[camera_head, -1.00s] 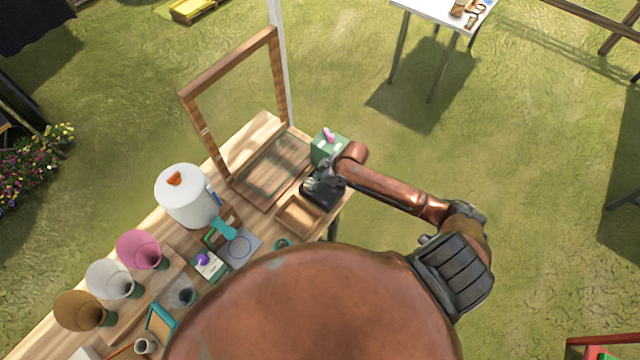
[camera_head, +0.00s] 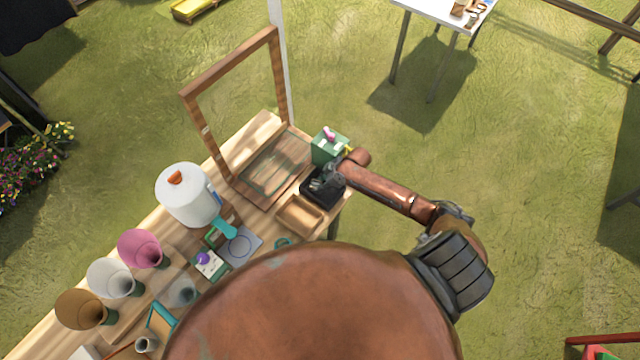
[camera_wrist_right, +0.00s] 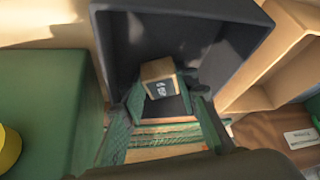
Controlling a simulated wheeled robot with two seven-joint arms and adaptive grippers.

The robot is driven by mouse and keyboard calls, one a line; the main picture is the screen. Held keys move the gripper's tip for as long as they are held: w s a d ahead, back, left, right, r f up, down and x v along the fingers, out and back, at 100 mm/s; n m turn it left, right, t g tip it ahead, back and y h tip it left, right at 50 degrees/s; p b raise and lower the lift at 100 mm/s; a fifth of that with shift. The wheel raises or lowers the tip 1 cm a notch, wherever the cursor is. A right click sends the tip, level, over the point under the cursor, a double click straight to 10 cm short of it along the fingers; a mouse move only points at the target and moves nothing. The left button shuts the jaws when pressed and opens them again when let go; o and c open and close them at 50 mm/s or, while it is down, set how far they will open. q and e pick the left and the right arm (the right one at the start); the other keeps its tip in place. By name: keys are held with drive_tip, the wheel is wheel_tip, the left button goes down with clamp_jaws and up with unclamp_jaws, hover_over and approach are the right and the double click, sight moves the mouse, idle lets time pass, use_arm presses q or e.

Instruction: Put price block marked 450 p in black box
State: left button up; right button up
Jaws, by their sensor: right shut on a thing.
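A small wooden price block (camera_wrist_right: 159,76) with a dark, marked face shows in the right wrist view; the marking is too blurred to read. My right gripper (camera_wrist_right: 168,100) is shut on it and holds it within the opening of the black box (camera_wrist_right: 185,30). Whether the block touches the box floor I cannot tell. In the head view, the black box (camera_head: 313,198) stands near the table's right end, with my right gripper (camera_head: 326,181) over it; the block is too small to make out there. My left gripper is not in view.
A green box (camera_head: 322,152) with a pink item on top stands just behind the black box. An open wooden box (camera_head: 298,216) stands beside it, to the front left. A wooden frame (camera_head: 190,118), a white container (camera_head: 187,200) and several cones occupy the table further left.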

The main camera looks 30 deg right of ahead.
drive_tip(key=o, duration=0.6)
drive_tip(key=v, duration=1.2)
drive_tip(key=shift+r, duration=0.15)
